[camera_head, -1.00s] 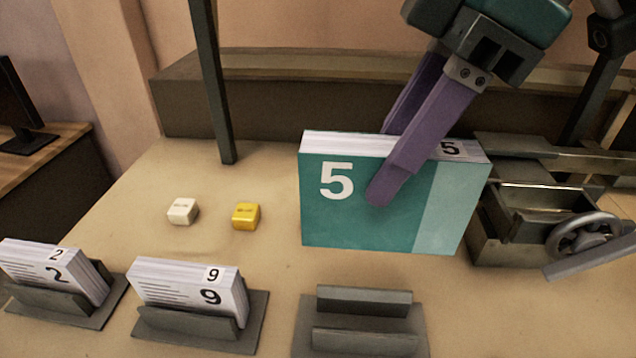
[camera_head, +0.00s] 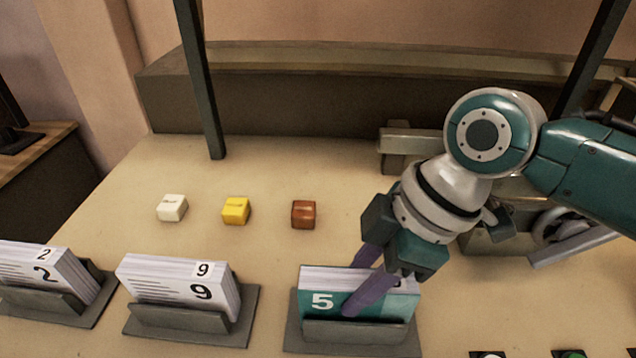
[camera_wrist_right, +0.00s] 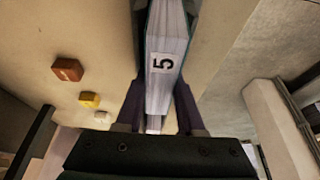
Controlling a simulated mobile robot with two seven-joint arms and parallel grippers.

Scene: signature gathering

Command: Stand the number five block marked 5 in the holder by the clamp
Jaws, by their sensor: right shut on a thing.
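The teal and white number five block (camera_head: 322,302) stands upright between the walls of the grey holder (camera_head: 362,333), on the side by the clamp (camera_head: 565,232). My right gripper (camera_head: 364,285) is shut on the block, with purple fingers on its two broad faces. In the right wrist view the block (camera_wrist_right: 167,60) shows its white page edge with a 5 label, between the fingers of my right gripper (camera_wrist_right: 160,105). Whether the block's bottom touches the holder's base is hidden by the front wall. My left gripper is not in view.
Block 9 (camera_head: 180,285) and block 2 (camera_head: 45,275) stand in their own holders to the left. White (camera_head: 172,208), yellow (camera_head: 236,211) and red-brown (camera_head: 303,214) small cubes lie behind. Partly seen round items sit at the front right edge.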

